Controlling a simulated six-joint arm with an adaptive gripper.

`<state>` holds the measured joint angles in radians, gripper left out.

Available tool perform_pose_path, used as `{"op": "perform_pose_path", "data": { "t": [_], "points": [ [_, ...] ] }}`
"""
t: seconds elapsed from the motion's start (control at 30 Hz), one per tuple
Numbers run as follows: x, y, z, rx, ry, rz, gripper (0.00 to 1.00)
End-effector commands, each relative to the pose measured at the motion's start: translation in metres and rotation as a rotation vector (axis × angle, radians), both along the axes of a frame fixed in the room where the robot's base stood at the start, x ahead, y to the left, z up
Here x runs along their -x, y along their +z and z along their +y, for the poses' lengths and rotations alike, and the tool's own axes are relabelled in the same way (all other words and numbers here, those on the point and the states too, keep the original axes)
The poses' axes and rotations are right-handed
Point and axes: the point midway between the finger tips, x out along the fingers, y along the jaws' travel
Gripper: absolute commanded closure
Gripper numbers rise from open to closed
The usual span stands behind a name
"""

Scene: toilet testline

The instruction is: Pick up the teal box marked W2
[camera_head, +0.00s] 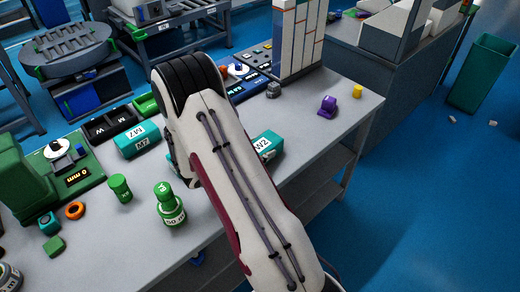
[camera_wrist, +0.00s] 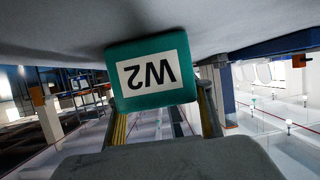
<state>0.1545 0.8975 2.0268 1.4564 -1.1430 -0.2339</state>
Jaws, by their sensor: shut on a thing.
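The teal box marked W2 (camera_head: 268,145) shows in the head view beside my arm, over the grey table, partly hidden by the arm. In the wrist view the same teal W2 box (camera_wrist: 152,72) fills the upper middle, its white label upside down. My gripper (camera_wrist: 160,110) is shut on the box, with one finger at each side of it. In the head view my gripper is hidden behind my arm. The grey tabletop lies right by the box in the wrist view; I cannot tell whether they touch.
On the table (camera_head: 222,222) are a teal box marked M7 (camera_head: 138,140), a green bottle-shaped piece (camera_head: 170,207), a green cylinder (camera_head: 120,188), an orange ring (camera_head: 75,211), a purple piece (camera_head: 327,106) and a tall white rack (camera_head: 298,38). The front-right tabletop is clear.

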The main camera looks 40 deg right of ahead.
Motion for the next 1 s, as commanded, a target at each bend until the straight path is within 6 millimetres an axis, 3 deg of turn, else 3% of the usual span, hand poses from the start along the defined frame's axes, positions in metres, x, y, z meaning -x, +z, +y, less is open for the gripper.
{"op": "perform_pose_path", "data": {
  "t": [0.27, 1.0],
  "points": [
    [-0.001, 0.017, 0.0, 0.002, 0.0, -0.003, 0.8],
    [-0.001, 0.094, 0.0, 0.002, 0.0, -0.002, 0.8]
  ]
}}
